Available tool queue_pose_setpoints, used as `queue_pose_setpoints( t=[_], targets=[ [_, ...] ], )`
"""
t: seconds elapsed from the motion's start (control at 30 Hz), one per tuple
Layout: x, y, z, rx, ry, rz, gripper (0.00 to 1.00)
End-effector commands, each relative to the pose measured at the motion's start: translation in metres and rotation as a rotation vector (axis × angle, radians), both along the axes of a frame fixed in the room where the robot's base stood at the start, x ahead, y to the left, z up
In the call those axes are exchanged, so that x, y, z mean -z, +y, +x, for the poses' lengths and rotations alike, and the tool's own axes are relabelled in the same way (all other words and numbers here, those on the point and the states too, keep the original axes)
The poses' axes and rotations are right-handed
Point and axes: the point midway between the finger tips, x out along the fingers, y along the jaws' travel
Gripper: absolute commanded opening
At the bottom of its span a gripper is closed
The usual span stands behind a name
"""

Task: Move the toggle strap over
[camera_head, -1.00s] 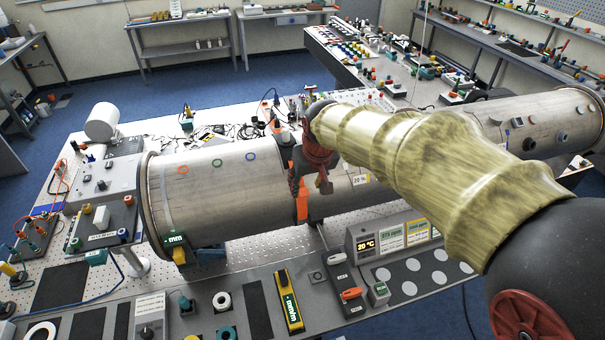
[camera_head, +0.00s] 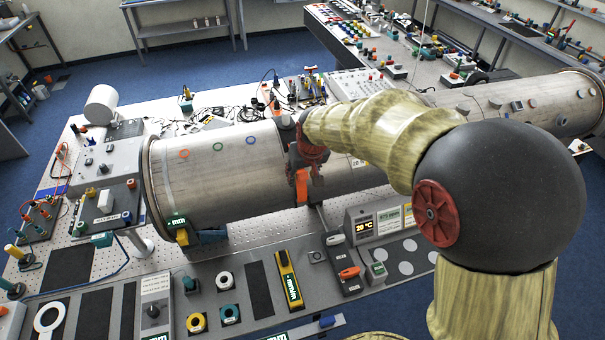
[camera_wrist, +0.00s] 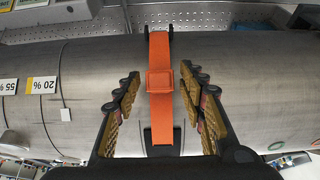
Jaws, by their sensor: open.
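The orange strap (camera_wrist: 160,90) runs around the grey metal pipe (camera_wrist: 228,65) in the wrist view, with a square buckle-like piece at its middle. My gripper (camera_wrist: 160,100) is open, with one finger on each side of the strap and gaps between strap and fingers. In the head view the strap (camera_head: 301,187) shows as a short orange piece on the pipe (camera_head: 215,175), just below my gripper (camera_head: 312,178). My wrist hides the upper part of the strap there. Whether the fingertips touch the pipe cannot be told.
A "20 %" label (camera_wrist: 42,85) is on the pipe beside the strap. A panel with a yellow tool (camera_head: 289,280), a display box (camera_head: 374,222) and tape rolls (camera_head: 224,281) lies in front of the pipe. Cables (camera_head: 245,133) lie behind it.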

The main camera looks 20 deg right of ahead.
Motion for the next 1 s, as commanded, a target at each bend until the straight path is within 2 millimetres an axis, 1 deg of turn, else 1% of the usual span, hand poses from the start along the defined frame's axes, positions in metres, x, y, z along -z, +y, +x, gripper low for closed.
queue_pose_setpoints(
  t=[0.1, 0.8, 1.0],
  targets=[
    [-0.0001, 0.0, -0.0001, 0.0, 0.0, 0.0, 0.4],
    [-0.0002, -0.0001, -0.0003, 0.0, 0.001, 0.0, 0.01],
    [-0.0002, -0.0001, -0.0003, 0.001, 0.001, 0.0, 0.0]
  ],
)
